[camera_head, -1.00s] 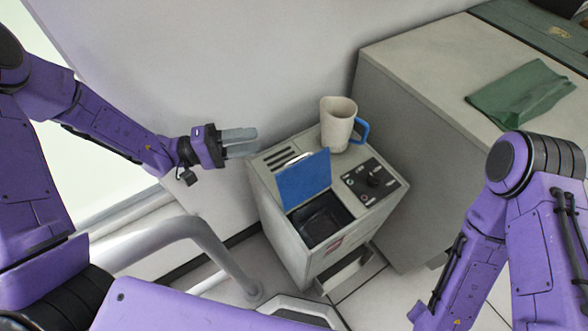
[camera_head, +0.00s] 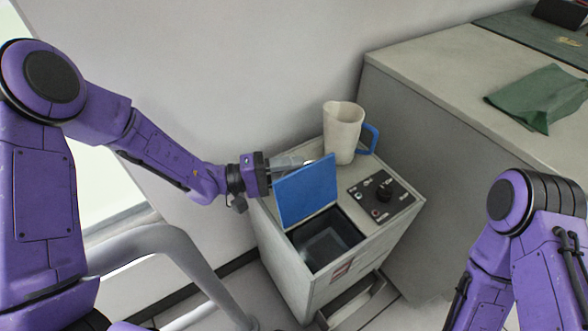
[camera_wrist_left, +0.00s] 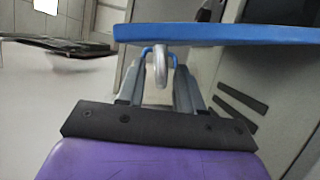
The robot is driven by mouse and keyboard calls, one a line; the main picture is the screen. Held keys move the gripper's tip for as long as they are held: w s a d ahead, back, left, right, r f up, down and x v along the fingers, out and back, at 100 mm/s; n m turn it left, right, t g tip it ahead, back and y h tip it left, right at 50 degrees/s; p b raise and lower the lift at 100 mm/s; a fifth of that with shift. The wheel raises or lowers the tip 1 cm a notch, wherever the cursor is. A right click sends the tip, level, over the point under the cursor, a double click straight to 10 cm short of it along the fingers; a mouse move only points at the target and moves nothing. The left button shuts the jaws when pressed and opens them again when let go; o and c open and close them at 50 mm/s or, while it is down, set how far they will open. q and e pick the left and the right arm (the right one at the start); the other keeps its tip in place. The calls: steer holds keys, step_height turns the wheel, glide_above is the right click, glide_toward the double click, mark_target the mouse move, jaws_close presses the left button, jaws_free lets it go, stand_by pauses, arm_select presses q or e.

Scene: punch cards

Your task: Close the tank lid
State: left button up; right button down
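The blue tank lid (camera_head: 307,190) stands raised, almost upright, at the back of the tank opening (camera_head: 326,238) in the grey cabinet. It also shows as a blue slab across the top of the left wrist view (camera_wrist_left: 225,34). My left gripper (camera_head: 294,163) is behind the lid, on its left side, with its fingertips partly hidden by it. In the left wrist view the fingers (camera_wrist_left: 158,88) are apart, with a small grey loop between them, just under the lid. I cannot tell whether they touch it. My right gripper is out of view.
A white mug (camera_head: 342,131) with a blue handle stands on the cabinet behind the lid. A black knob panel (camera_head: 380,196) is right of the opening. A counter with a green cloth (camera_head: 541,97) is at the right. A grey rail (camera_head: 185,254) curves at the lower left.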

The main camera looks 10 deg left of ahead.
arm_select(q)
steer(key=shift+w+d, duration=0.1)
steer(key=shift+d, duration=0.15)
jaws_close()
